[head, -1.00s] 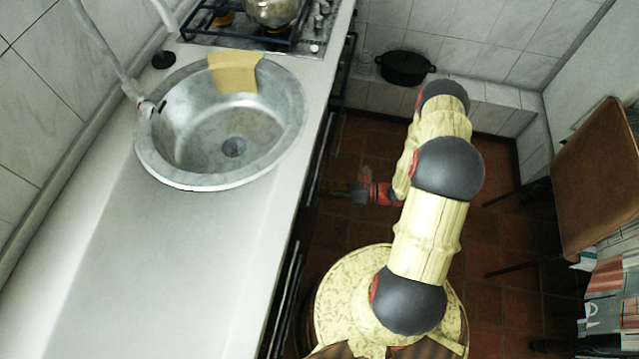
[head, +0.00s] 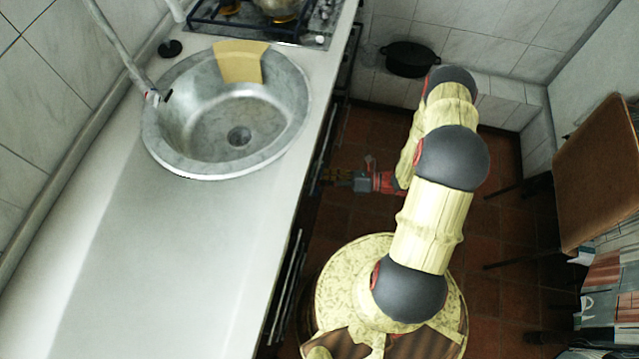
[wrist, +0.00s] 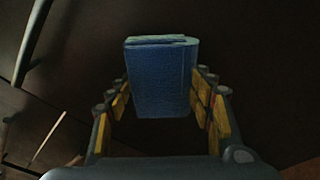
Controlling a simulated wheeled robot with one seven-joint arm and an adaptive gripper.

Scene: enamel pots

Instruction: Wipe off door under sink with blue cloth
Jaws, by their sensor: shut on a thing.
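A folded blue cloth (wrist: 160,78) is held between the two fingers of my gripper (wrist: 162,95) in the wrist view. Behind it is a dark surface, probably the cabinet front; I cannot tell whether the cloth touches it. In the head view my gripper (head: 335,175) is low beside the counter, facing the dark cabinet fronts below the sink (head: 180,160). The cloth cannot be made out there, and the door under the sink is mostly hidden by the counter edge.
A yellow cloth (head: 238,62) hangs over the sink's rim. A stove (head: 315,30) is at the back of the counter (head: 160,260). A black pot (head: 410,58) stands on a tiled ledge. A brown chair (head: 600,175) is at the right. Dark handles (head: 284,290) run along the cabinet front.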

